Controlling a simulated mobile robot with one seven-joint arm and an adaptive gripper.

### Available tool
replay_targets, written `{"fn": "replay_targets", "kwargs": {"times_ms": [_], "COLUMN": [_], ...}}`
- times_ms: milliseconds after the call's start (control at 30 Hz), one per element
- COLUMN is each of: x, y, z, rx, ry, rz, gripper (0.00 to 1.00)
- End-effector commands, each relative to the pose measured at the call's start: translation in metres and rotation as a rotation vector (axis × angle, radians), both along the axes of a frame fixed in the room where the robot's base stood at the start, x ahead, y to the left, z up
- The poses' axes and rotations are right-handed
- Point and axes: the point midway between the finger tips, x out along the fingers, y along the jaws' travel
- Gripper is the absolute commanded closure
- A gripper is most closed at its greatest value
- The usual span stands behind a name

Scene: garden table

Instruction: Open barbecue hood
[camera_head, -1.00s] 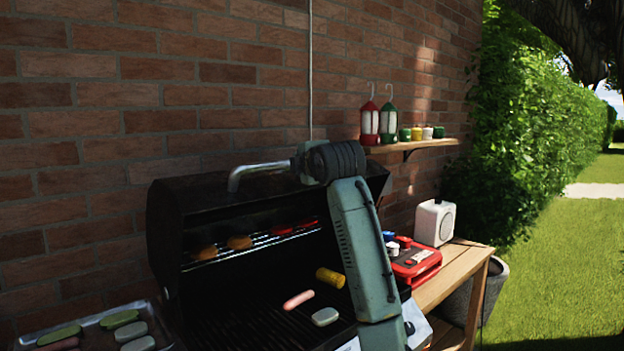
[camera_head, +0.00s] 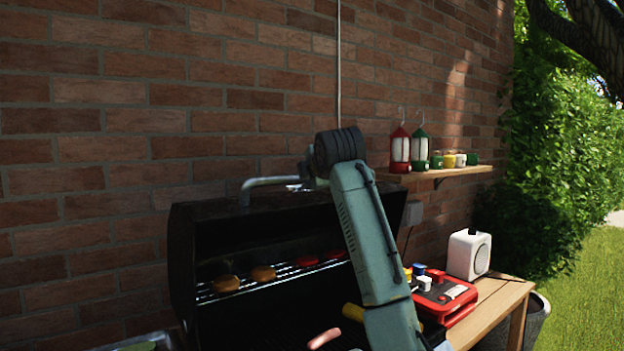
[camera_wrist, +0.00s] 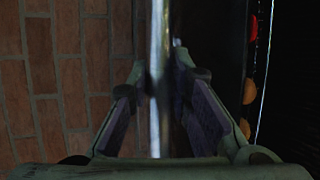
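The black barbecue (camera_head: 235,225) stands against the brick wall with its hood raised, and the cooking racks are exposed. The metal hood handle (camera_head: 268,182) runs along the top of the raised hood. My gripper is mostly hidden behind my wrist at the handle's right part in the head view. In the wrist view, the handle bar (camera_wrist: 158,90) passes between the two fingers of my gripper (camera_wrist: 160,75). The fingers stand apart, with a visible gap on both sides of the bar.
Patties (camera_head: 226,284) and other food lie on the racks. A wooden side table (camera_head: 500,300) on the right holds a red case (camera_head: 446,300) and a white box (camera_head: 468,254). A wall shelf (camera_head: 450,173) with lanterns is behind my arm. The brick wall is close behind the hood.

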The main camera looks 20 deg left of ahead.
Motion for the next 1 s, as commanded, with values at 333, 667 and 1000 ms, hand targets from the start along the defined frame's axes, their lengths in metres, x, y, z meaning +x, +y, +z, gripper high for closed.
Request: {"fn": "replay_targets", "kwargs": {"times_ms": [333, 667, 1000], "x": [0.000, -0.006, -0.062], "y": [0.000, -0.004, -0.035], "z": [-0.001, 0.002, 0.023], "rx": [0.001, 0.002, 0.002], "ry": [0.002, 0.001, -0.003], "rz": [-0.001, -0.001, -0.002], "gripper": [0.62, 0.62, 0.62]}}
